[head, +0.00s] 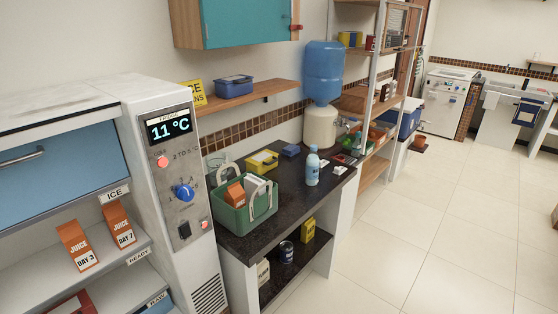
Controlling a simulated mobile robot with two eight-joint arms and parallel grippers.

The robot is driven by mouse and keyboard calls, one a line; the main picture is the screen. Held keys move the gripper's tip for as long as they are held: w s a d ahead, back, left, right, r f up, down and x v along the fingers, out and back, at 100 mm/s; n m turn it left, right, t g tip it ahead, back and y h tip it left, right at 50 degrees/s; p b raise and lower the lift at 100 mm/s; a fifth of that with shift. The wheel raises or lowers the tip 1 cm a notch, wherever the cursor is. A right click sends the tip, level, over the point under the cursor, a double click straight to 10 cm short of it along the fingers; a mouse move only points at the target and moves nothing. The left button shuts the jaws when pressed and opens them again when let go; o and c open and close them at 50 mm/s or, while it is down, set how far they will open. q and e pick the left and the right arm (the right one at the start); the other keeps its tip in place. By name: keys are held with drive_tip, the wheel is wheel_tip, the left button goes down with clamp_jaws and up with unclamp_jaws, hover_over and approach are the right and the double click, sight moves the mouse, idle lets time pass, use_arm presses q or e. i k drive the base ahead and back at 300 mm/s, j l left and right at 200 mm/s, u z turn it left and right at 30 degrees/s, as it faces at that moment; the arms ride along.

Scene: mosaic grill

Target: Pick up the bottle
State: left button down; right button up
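A light blue bottle (312,168) with a pale label stands upright on the dark counter (262,238), near its front edge and right of a green basket. A large blue water jug (323,72) sits upside down on a cream dispenser behind it. Neither of my grippers shows in the head view, so nothing of mine is seen near the bottle.
The green basket (236,218) holds an orange carton. A yellow container (262,163) and small white items (339,170) are also on the counter. A fridge unit (165,170) stands left. Tiled floor (420,230) is clear on the right.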

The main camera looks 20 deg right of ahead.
sight(312, 166)
drive_tip(key=i+l+u, duration=0.3)
drive_tip(key=i+l, duration=1.05)
drive_tip(key=l, duration=0.25)
